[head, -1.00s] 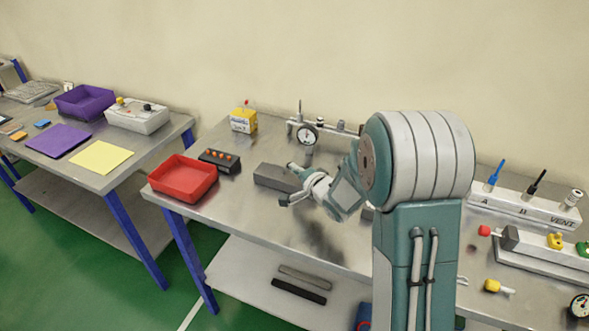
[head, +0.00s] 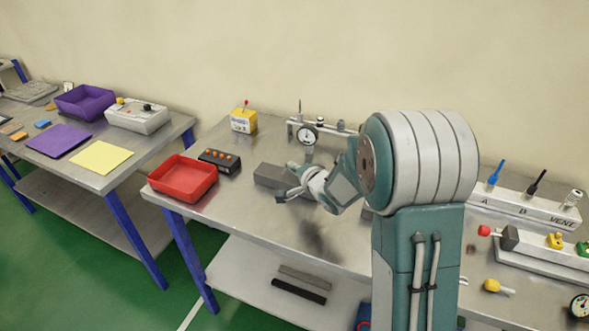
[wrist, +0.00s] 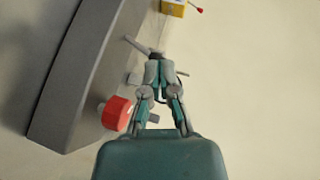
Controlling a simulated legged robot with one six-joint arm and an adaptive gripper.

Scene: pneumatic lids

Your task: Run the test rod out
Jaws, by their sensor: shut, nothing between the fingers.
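My gripper (head: 284,190) is low over the middle table, beside a grey block (head: 268,176). In the wrist view my gripper (wrist: 158,58) is shut and empty. A long grey block (wrist: 75,75) stands left of it there, with a red round knob (wrist: 116,113) by its near side, left of the fingers. A thin grey bar (wrist: 138,46) shows just beyond the fingertips; I cannot tell whether they touch it. At the right, a valve strip (head: 520,208) marked A, B and VENT carries a blue lever (head: 496,173) and a black lever (head: 537,182). I cannot tell which part is the test rod.
A red tray (head: 183,190), a black box with orange buttons (head: 220,161) and a yellow box (head: 243,121) stand left. My arm hides the table's middle right. The front is clear.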

